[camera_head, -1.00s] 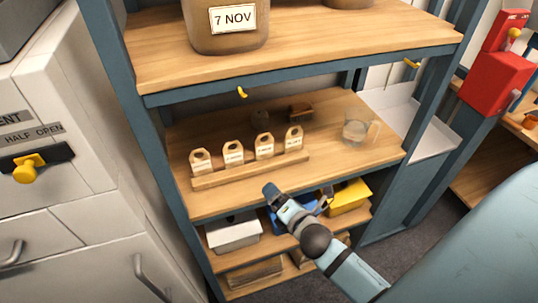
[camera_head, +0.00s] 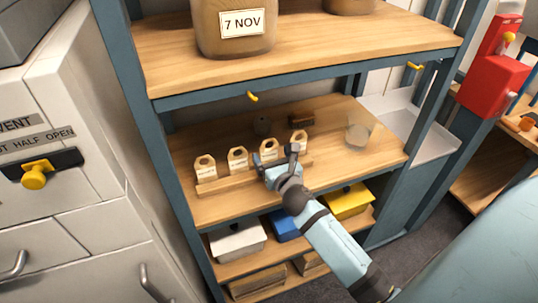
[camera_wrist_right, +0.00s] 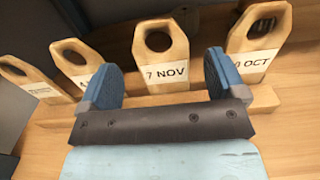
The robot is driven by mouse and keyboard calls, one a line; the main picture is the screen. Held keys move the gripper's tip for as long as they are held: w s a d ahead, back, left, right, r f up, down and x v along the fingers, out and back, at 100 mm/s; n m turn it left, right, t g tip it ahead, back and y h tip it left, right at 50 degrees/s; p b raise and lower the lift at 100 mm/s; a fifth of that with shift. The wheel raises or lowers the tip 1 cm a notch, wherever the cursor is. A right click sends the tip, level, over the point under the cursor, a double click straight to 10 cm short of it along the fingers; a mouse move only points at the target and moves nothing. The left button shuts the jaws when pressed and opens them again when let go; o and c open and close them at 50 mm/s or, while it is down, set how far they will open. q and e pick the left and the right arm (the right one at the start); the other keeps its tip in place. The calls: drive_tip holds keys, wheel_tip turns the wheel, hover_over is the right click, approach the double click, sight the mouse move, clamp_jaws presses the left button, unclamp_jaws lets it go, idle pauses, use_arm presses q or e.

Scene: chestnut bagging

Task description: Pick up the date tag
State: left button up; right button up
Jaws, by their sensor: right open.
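Several wooden date tags with round holes and white labels stand in a row in a wooden holder (camera_head: 225,184) on the middle shelf. The tag reading "7 NOV" (camera_wrist_right: 161,62) is third from the left; its upper part shows in the head view (camera_head: 269,150). My right gripper (camera_head: 281,163) is at the front of the row by this tag. In the right wrist view its two blue fingers (camera_wrist_right: 162,75) are open, one on each side of the "7 NOV" tag, with no clear contact. A tag ending "0 OCT" (camera_wrist_right: 262,45) stands to its right. My left gripper is not seen.
A large jar (camera_head: 232,40) labelled "7 NOV" stands on the shelf above, whose front edge overhangs the tags. A clear glass vessel (camera_head: 360,135) stands right of the row. White, blue and yellow boxes (camera_head: 347,202) sit on the shelf below.

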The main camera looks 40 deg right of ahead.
sight(269, 149)
drive_tip(key=p+x, duration=0.1)
drive_tip(key=x, duration=0.3)
drive_tip(key=shift+w+r, duration=0.1)
drive_tip(key=shift+r, duration=0.1)
drive_tip(key=shift+w+d+f, duration=0.1)
drive_tip(key=shift+w+d, duration=0.1)
drive_tip(key=shift+w, duration=0.4)
drive_tip(key=shift+s, duration=0.1)
drive_tip(key=c, duration=0.9)
